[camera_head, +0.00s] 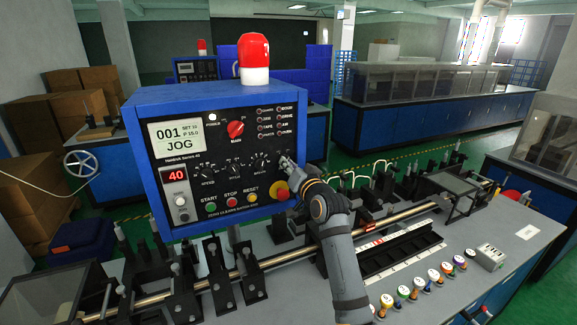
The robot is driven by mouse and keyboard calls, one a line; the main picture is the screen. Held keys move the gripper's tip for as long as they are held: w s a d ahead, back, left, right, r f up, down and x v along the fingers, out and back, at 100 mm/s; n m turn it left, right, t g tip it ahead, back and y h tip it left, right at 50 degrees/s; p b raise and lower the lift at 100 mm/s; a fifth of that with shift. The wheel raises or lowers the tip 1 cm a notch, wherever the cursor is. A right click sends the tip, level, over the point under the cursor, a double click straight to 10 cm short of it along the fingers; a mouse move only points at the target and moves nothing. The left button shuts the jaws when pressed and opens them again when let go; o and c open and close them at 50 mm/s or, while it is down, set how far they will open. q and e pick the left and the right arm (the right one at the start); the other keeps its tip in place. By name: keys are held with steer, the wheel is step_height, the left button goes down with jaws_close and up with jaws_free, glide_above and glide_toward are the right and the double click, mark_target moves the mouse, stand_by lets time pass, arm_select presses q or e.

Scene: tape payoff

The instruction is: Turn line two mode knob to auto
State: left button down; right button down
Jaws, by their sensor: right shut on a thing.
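A blue control box (135,111) with a dark front panel stands close by. Its screen (177,138) reads 001 and JOG. A red knob (235,128) sits to the right of the screen with its pointer tilted up. A row of small black knobs (233,167) runs below it. My right gripper (284,163) is at the panel's right side, at the end of that row, apart from the red knob. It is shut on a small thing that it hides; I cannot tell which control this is. My left gripper is not in view.
Below the knobs are green (212,207), red (232,201) and yellow (251,196) buttons. A red stop button (281,190) sits just under my right gripper. A red lamp (253,55) tops the box. A second console (196,68) stands behind. Metal rods and stands crowd the bench.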

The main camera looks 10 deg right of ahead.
steer(key=shift+n, duration=0.3)
steer(key=shift+d+n+b, duration=0.1)
steer(key=shift+n+b, duration=2.6)
steer(key=shift+n, duration=3)
steer(key=c, duration=1.4)
jaws_free()
